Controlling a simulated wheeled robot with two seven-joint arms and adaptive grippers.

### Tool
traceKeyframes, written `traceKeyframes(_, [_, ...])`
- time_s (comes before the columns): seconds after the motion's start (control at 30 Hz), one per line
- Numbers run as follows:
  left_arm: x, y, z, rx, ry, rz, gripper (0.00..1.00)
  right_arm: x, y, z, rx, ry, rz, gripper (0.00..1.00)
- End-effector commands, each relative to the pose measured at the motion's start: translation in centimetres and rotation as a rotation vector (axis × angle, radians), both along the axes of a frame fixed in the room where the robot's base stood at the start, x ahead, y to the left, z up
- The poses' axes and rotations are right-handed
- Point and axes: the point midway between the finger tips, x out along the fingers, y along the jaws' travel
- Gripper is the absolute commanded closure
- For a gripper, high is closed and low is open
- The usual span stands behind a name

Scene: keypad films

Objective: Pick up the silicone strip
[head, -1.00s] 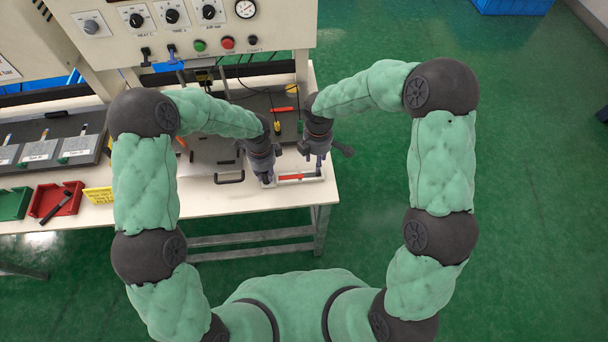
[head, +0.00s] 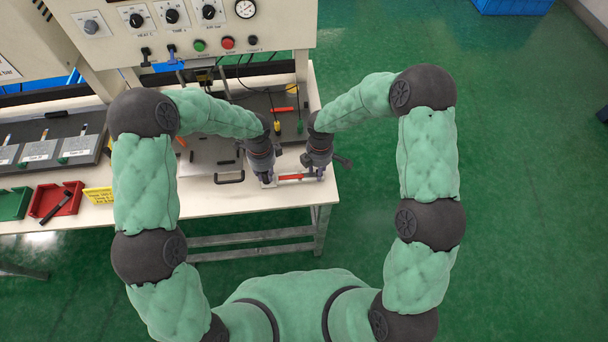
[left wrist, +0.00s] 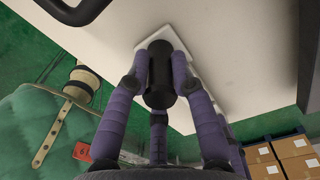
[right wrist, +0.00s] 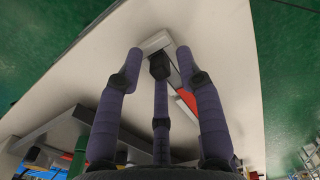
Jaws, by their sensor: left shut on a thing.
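A slim red strip (head: 290,177), which I take for the silicone strip, lies on a narrow white holder near the table's front right corner. Part of the red shows in the right wrist view (right wrist: 187,99), beside my right gripper's fingers. My left gripper (head: 267,179) is at the holder's left end. In the left wrist view its fingers are closed around a black cylinder (left wrist: 161,76) standing over a white plate (left wrist: 171,38). My right gripper (head: 319,173) is at the holder's right end. Its fingers (right wrist: 160,55) are spread, with nothing seen gripped between them.
A black handle (head: 229,178) lies left of my left gripper. A dark mat with cables and a red-handled tool (head: 283,109) is behind. The control panel rises behind.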

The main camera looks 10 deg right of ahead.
Motion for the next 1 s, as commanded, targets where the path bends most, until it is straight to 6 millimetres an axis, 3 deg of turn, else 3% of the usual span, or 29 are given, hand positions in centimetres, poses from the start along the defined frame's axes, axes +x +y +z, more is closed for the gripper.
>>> traceKeyframes(0.03, [-0.1, 0.0, 0.0, 0.000, 0.002, 0.000, 1.00, 0.0, 0.0, 0.0, 0.000, 0.000, 0.000, 0.85])
traceKeyframes(0.1, [-0.1, 0.0, 0.0, 0.000, 0.002, 0.000, 1.00, 0.0, 0.0, 0.0, 0.000, 0.000, 0.000, 1.00])
traceKeyframes(0.57, [-0.1, 0.0, -0.1, 0.000, 0.002, 0.000, 1.00, 0.0, 0.0, 0.6, 0.000, -0.001, 0.000, 1.00])
traceKeyframes(1.0, [-0.1, 0.0, -0.1, 0.000, 0.002, 0.000, 1.00, 0.1, 0.0, 8.1, 0.001, -0.003, 0.000, 1.00])
